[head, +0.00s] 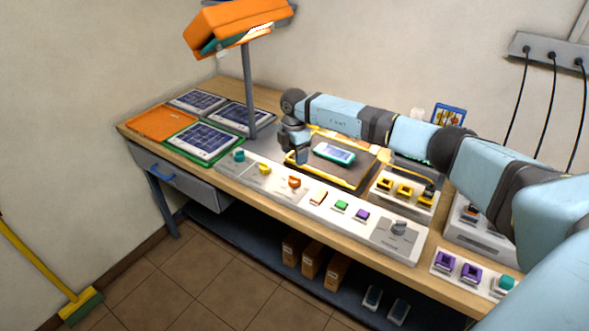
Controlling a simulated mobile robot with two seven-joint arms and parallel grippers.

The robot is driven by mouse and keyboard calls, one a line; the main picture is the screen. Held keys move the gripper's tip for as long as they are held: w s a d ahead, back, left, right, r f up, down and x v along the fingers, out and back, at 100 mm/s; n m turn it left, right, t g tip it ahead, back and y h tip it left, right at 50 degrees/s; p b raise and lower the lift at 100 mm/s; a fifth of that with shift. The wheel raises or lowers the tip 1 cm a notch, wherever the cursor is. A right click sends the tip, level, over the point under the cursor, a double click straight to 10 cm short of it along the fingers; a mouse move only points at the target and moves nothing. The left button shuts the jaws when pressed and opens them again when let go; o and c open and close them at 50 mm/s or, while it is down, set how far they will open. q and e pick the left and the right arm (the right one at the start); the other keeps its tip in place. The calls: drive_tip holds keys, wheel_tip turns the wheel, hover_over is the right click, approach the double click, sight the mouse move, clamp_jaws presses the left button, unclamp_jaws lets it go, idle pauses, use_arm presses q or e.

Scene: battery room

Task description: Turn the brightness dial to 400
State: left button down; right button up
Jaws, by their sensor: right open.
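A long pale control panel (328,206) runs along the bench's front edge. A grey dial (399,228) sits at its right end, with markings around it too small to read. Teal (239,155), yellow (264,169) and orange (294,182) knobs sit toward its left end. I cannot read which one is labelled brightness. My left gripper is out of view.
A dark tray (340,176) with yellow edging holds a teal handheld device (334,153). A lamp (250,90) stands behind the panel's left part. Solar panels (205,140) lie at left. Cream, green and purple buttons sit between the orange knob and grey dial.

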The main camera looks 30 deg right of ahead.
drive_tip(key=shift+r, duration=1.95)
